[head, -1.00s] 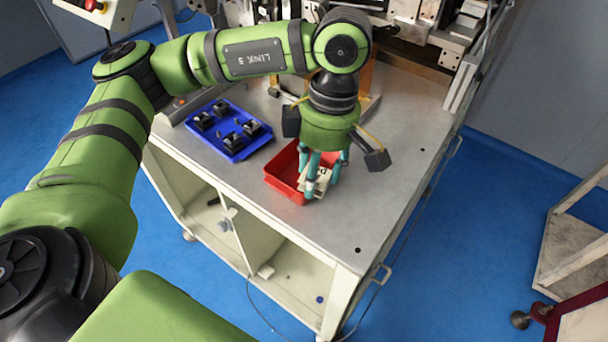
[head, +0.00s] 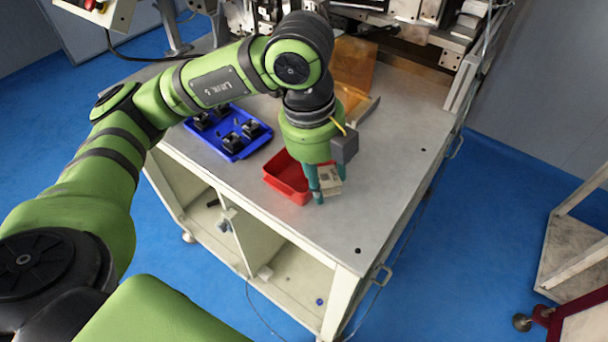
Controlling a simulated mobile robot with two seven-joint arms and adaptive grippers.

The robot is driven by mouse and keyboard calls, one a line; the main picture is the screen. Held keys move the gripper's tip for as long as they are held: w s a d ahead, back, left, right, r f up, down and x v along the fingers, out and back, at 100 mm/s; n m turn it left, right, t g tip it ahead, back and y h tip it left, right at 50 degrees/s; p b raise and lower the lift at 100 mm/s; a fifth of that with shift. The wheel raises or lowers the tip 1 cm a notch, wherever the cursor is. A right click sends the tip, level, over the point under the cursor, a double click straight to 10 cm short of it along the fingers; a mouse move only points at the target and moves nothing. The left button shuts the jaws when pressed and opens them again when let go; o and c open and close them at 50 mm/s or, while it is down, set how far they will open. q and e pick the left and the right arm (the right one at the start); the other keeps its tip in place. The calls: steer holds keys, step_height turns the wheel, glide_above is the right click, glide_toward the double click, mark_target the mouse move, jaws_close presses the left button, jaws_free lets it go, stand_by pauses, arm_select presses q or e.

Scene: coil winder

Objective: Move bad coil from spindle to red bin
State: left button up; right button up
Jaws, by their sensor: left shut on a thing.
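The red bin (head: 279,180) stands near the front edge of the grey table, and its inside looks empty where it shows. My left gripper (head: 328,187) points down just right of the bin. It is shut on the bad coil (head: 330,178), a pale beige block partly hidden by the teal fingers. The coil is beside the bin's right rim in the picture; I cannot tell its exact height above the table. The spindle cannot be made out. My right gripper is not in view.
A blue tray (head: 249,144) with several black parts lies left of the bin. An orange-brown panel (head: 353,66) and the winder machinery (head: 400,20) stand behind. The table top (head: 385,205) is clear to the right of the gripper.

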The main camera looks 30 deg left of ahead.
arm_select(q)
steer(key=n, duration=0.6)
steer(key=n+y+p, duration=0.1)
steer(key=n+p, duration=0.1)
glide_above(302, 177)
steer(key=shift+t, duration=0.3)
step_height(302, 177, down, 7)
steer(key=shift+r, duration=0.1)
step_height(302, 177, down, 4)
steer(key=shift+r+p, duration=0.1)
steer(key=shift+p, duration=0.7)
steer(key=shift+f, duration=0.25)
steer(key=shift+f, duration=0.1)
